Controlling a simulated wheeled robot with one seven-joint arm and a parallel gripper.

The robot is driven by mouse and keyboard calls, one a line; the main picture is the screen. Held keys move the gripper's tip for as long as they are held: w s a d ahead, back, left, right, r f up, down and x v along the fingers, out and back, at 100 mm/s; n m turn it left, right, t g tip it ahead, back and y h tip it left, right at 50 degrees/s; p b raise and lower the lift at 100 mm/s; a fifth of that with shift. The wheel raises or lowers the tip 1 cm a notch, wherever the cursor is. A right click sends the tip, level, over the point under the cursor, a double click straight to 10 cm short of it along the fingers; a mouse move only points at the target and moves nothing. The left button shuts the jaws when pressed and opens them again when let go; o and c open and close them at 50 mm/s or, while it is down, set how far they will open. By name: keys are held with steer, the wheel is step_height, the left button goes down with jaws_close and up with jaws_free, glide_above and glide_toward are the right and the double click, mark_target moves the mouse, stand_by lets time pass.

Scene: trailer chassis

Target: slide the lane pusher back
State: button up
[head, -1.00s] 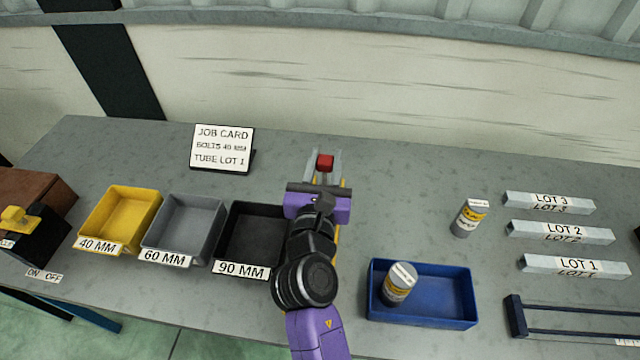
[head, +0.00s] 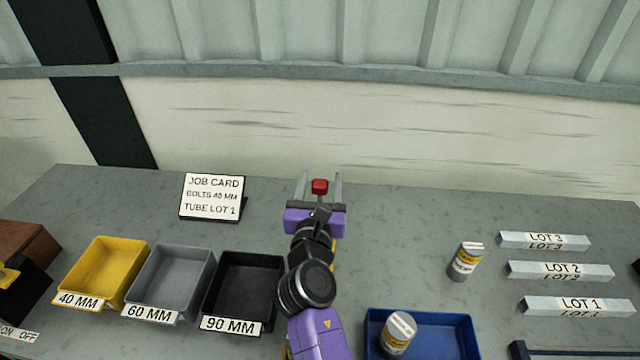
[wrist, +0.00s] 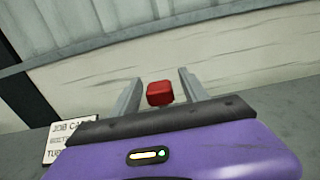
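My gripper (head: 319,188), with a purple body and grey fingers, reaches over the bench right of the 90 MM bin. It is open. A red block (head: 320,187), seemingly the lane pusher's knob, shows between the fingertips. In the wrist view the red block (wrist: 160,93) has a gap on both sides, apart from both fingers. What the block is fixed to is hidden behind my gripper and arm. A bit of yellow (head: 333,250) shows beside my arm.
Left are the yellow 40 MM (head: 103,270), grey 60 MM (head: 170,278) and black 90 MM (head: 245,285) bins, with a job card (head: 212,196) behind. Right are a blue tray (head: 455,340) holding a can, another can (head: 465,261) and the lot bars (head: 556,270).

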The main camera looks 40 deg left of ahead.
steer(key=shift+s, duration=0.1)
steer(key=shift+p+v, duration=0.3)
steer(key=shift+v, duration=3.6)
